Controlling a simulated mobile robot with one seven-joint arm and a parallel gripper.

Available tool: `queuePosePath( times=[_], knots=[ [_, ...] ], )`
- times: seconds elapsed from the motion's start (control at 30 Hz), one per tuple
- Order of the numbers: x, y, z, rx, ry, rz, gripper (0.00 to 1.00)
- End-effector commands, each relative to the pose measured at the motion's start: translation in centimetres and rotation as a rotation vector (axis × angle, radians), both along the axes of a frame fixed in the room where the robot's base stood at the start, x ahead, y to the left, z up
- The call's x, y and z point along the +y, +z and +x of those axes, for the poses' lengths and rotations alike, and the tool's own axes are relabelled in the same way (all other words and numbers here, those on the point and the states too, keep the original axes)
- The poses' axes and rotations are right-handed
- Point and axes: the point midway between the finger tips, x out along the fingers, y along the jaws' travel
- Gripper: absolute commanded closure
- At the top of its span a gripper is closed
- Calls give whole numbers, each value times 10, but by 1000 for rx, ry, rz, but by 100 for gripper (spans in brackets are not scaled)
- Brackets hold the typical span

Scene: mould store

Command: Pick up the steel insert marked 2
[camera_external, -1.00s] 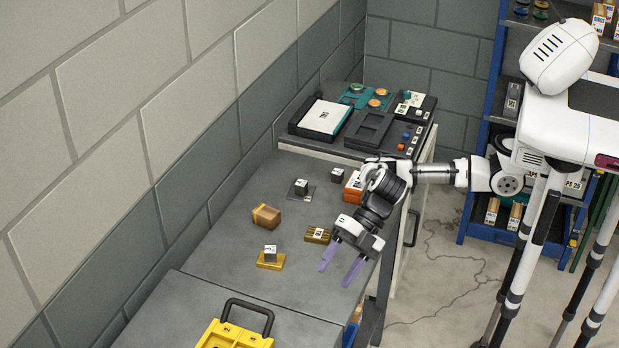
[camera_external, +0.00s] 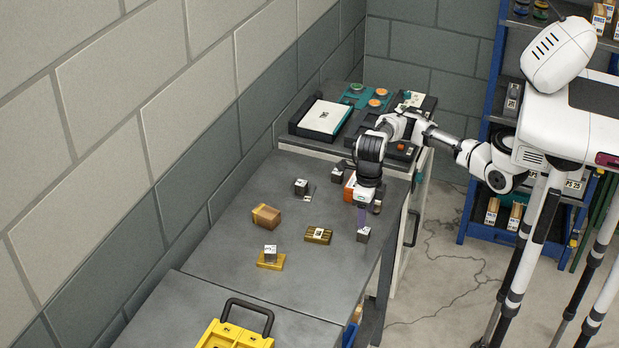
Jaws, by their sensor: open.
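Several small grey steel inserts with white labels are on the bench. One insert (camera_external: 363,235) is at the right edge of the bench, at the tips of my gripper. Others are an insert on a dark plate (camera_external: 301,187), an insert farther back (camera_external: 337,175) and an insert on a yellow-brown block (camera_external: 270,251). The numbers are too small to read, so I cannot tell which is marked 2. My gripper (camera_external: 363,223) points straight down with purple fingers open. I cannot tell whether the fingers straddle the insert below.
A brown box (camera_external: 266,216) and a brass-coloured slotted block (camera_external: 318,235) lie on the bench (camera_external: 215,250). A yellow case (camera_external: 235,336) is at the front. The bench's left rear is clear.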

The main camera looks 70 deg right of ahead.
Motion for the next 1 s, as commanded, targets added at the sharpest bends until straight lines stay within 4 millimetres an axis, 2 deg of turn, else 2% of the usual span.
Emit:
queuePosePath(
  times=[0.1,0.37,0.6,0.9,0.93,1.0],
  knots=[
    [0,-16,0,0,0,0,45],
    [-1,-35,1,0,-3,0,45],
    [-2,-69,2,0,-2,0,45],
    [-2,-77,2,-2,-1,2,45],
    [-2,-77,2,-2,-1,2,47],
    [-2,-77,2,-2,-1,2,56]
  ],
)
